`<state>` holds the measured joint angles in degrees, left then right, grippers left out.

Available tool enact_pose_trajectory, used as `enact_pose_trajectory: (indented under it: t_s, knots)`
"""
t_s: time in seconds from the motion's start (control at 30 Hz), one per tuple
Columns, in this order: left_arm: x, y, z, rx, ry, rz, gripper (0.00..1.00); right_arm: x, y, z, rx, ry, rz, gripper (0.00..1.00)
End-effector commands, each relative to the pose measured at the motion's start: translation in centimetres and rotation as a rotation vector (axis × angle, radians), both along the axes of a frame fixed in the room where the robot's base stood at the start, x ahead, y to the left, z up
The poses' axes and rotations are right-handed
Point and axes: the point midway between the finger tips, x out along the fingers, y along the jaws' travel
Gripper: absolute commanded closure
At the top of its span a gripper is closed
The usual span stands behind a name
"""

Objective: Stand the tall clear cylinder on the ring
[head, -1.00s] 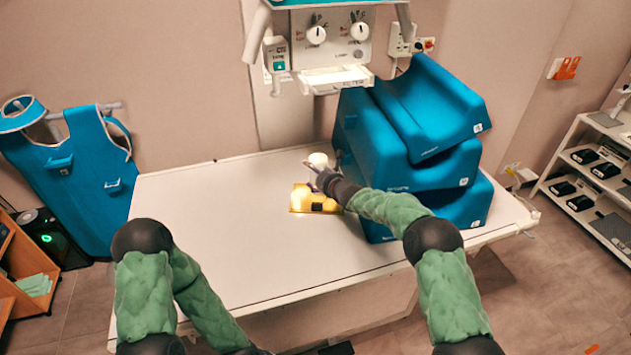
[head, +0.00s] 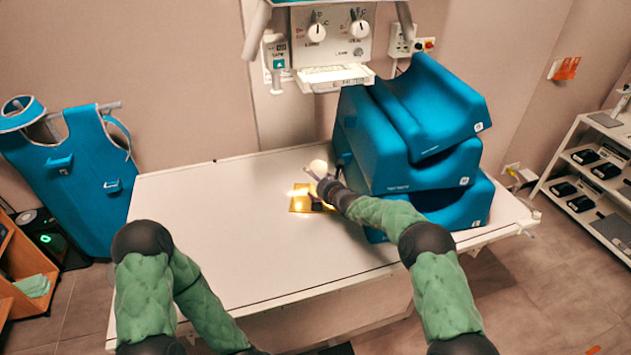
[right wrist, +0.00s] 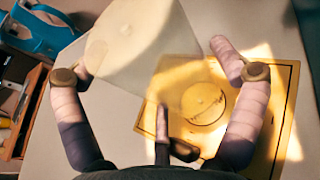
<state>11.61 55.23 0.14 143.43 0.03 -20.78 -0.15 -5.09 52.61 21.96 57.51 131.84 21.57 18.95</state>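A round ring (right wrist: 204,103) shows on a yellow plate (right wrist: 152,117) lying on the table. The cylinder is left of and above the ring in the right wrist view. My left gripper is out of view.
Blue foam blocks (head: 400,130) are stacked just right of my right gripper on the white table (head: 220,230). The table's left side is clear. A control unit (head: 335,45) hangs over the back edge. Bright light falls across the plate.

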Motion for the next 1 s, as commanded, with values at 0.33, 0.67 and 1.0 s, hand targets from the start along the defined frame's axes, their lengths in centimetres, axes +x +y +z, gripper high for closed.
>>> enact_pose_trajectory:
  t_s: [0.33,0.67,1.0]
  knots:
    - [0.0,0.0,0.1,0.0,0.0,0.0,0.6,0.0,0.0,0.1,0.001,-0.001,0.0,0.0]
    - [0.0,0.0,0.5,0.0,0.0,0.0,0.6,-1.7,-1.1,1.0,0.002,0.001,-0.001,0.0]
    - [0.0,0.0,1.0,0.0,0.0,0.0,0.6,-5.5,-3.3,2.4,0.0,-0.001,-0.001,0.0]
